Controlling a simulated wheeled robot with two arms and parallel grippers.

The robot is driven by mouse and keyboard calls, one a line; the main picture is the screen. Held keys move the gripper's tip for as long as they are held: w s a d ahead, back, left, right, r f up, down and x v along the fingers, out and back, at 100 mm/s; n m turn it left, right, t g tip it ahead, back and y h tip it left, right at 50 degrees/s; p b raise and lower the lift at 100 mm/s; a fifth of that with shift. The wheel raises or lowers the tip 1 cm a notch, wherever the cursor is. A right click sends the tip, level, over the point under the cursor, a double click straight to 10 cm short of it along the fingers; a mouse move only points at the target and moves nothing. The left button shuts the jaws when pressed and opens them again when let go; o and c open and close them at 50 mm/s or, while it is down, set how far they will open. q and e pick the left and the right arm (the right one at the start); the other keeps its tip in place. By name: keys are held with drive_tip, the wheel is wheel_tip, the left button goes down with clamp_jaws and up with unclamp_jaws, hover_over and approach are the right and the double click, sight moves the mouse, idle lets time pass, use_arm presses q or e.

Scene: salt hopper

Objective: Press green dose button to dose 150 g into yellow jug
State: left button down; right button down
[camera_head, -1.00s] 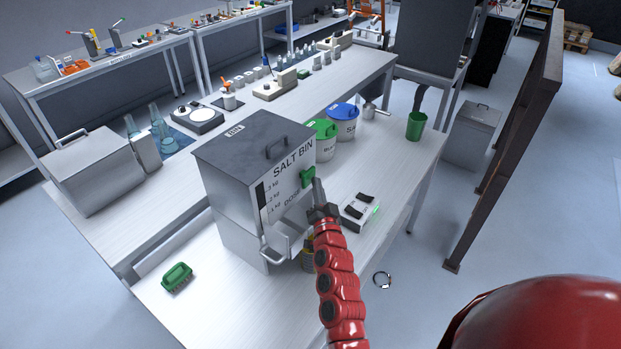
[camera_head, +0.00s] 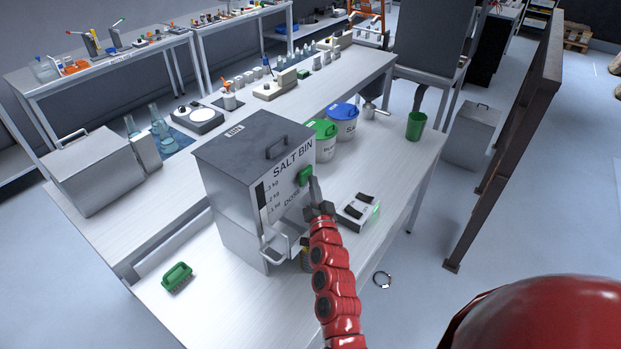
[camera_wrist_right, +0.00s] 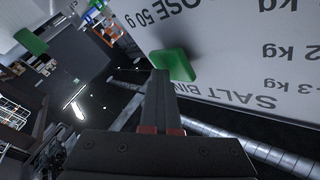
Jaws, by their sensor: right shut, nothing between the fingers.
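The grey salt bin (camera_head: 258,172) stands on the bench with its lettered front facing right. The green dose button (camera_head: 304,176) is on that front; it also shows in the wrist view (camera_wrist_right: 173,64). My right gripper (camera_head: 313,183) is shut and empty. Its fingertips (camera_wrist_right: 160,74) are at the button, overlapping its edge in the wrist view; I cannot tell for sure whether they press it. A small yellowish part, likely the yellow jug (camera_head: 305,258), shows below the bin's front, mostly hidden behind my right arm. My left gripper is out of view.
A grey device (camera_head: 358,211) with black tops lies right of the bin. Green-lidded (camera_head: 323,140) and blue-lidded (camera_head: 342,122) tubs and a green cup (camera_head: 416,126) stand farther back.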

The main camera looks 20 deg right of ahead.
drive_tip(key=shift+w+a, duration=0.1)
drive_tip(key=shift+w, duration=0.1)
drive_tip(key=shift+s, duration=0.1)
idle(0.4)
drive_tip(key=shift+s+d+b, duration=0.3)
drive_tip(key=shift+s, duration=0.25)
drive_tip(key=shift+s+d+b, duration=0.25)
drive_tip(key=shift+s+d, duration=0.05)
drive_tip(key=shift+s, duration=0.2)
drive_tip(key=shift+f, duration=0.1)
drive_tip(key=s+d+b, duration=0.1)
drive_tip(key=s, duration=0.2)
drive_tip(key=s+d+b, duration=0.1)
drive_tip(key=shift+s+d+b, duration=0.15)
drive_tip(key=shift+d+b, duration=0.15)
drive_tip(key=shift+b, duration=0.05)
